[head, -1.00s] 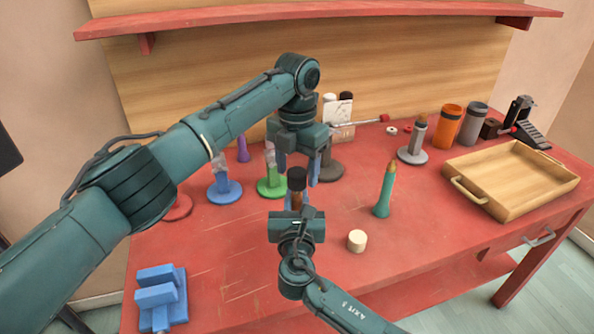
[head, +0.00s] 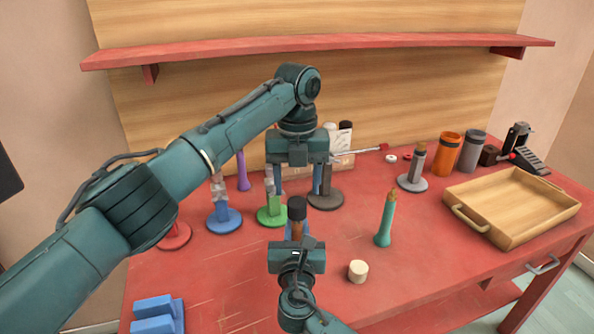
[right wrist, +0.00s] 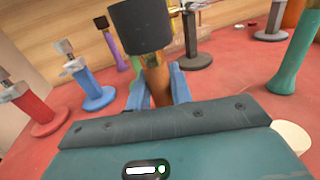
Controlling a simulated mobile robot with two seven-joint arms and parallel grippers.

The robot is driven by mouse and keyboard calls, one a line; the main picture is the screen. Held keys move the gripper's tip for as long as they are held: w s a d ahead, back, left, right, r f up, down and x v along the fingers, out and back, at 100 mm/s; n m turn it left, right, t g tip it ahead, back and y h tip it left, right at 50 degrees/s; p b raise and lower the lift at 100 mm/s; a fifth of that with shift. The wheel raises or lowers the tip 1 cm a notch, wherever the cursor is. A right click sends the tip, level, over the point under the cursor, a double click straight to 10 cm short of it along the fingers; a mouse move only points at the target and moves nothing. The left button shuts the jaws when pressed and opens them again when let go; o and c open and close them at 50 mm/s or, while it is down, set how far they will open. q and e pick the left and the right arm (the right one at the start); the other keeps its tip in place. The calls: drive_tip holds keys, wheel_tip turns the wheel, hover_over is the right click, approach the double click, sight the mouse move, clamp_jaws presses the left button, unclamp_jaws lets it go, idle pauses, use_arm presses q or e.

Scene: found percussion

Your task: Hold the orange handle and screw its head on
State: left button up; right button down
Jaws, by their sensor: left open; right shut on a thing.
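The orange handle (right wrist: 158,84) stands roughly upright between the blue fingers of my right gripper (right wrist: 157,92), which is shut on it. It also shows in the head view (head: 297,230), mostly hidden below by the gripper. A dark cylindrical head (right wrist: 140,28) sits on top of the handle, touching it; the head view shows it too (head: 297,207). Whether the thread is tight cannot be told. My left gripper (head: 298,186) points down, open and empty, above and behind the dark head and apart from it.
Green (head: 272,216), blue (head: 224,220) and grey (head: 325,199) stands are close behind and left. A teal-handled tool (head: 385,222) stands upright to the right, near a cream cylinder (head: 358,271). A wooden tray (head: 455,213) lies farther right. The table front right is clear.

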use_arm(q)
drive_tip(key=n, duration=0.4)
drive_tip(key=shift+r+n, duration=0.15)
drive_tip(key=shift+n, duration=0.15)
drive_tip(key=n, duration=0.4)
drive_tip(key=shift+r+n, duration=0.15)
drive_tip(key=shift+n, duration=0.15)
drive_tip(key=n, duration=0.6)
drive_tip(key=shift+r+n, duration=0.2)
drive_tip(key=shift+n, duration=0.1)
drive_tip(key=n, duration=0.6)
drive_tip(key=shift+r+n, duration=0.2)
drive_tip(key=shift+n, duration=0.1)
drive_tip(key=n, duration=0.6)
drive_tip(key=shift+r+n, duration=0.15)
drive_tip(key=shift+n, duration=0.25)
drive_tip(key=n, duration=0.4)
drive_tip(key=shift+r, duration=0.15)
drive_tip(key=n, duration=0.4)
drive_tip(key=shift+r+n, duration=0.1)
drive_tip(key=shift+n, duration=0.2)
drive_tip(key=n, duration=0.4)
drive_tip(key=shift+r, duration=0.15)
drive_tip(key=n, duration=0.6)
drive_tip(key=shift+r, duration=0.1)
